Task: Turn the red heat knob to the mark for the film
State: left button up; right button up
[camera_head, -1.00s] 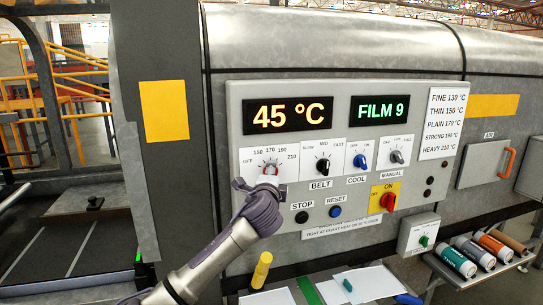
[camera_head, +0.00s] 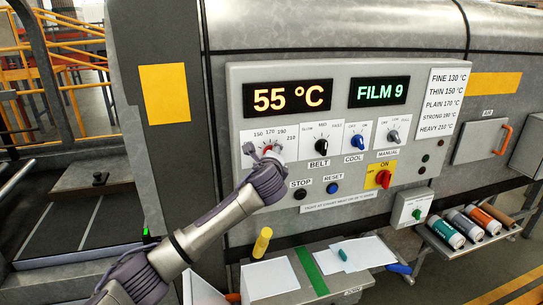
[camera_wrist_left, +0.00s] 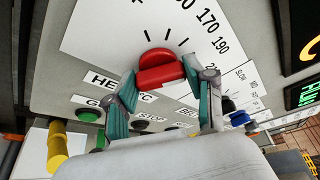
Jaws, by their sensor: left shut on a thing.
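The red heat knob (camera_wrist_left: 160,72) fills the top middle of the left wrist view, on a white dial plate with marks including 170 and 190. The fingers of my left gripper (camera_wrist_left: 166,84) lie on either side of it, shut on it. In the head view the gripper (camera_head: 266,158) covers most of the knob, and I cannot tell exactly which mark it points to. The temperature display (camera_head: 287,97) reads 55 °C. The film display (camera_head: 379,90) reads FILM 9. The chart (camera_head: 444,102) lists FINE 130, THIN 150, PLAIN 170, STRONG 190 and HEAVY 210 °C. My right gripper is not in view.
The belt knob (camera_head: 321,147), cool knob (camera_head: 358,142) and manual knob (camera_head: 393,136) sit right of the heat knob. Below are the stop button (camera_head: 300,194), reset button (camera_head: 333,188) and red main switch (camera_head: 384,179). Film rolls (camera_head: 462,222) lie on a rack at right.

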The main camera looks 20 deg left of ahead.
pick_arm(q)
jog(key=shift+f, duration=0.15)
jog(key=o, duration=1.1)
jog(key=shift+o, duration=0.3)
jog(key=v, duration=1.2)
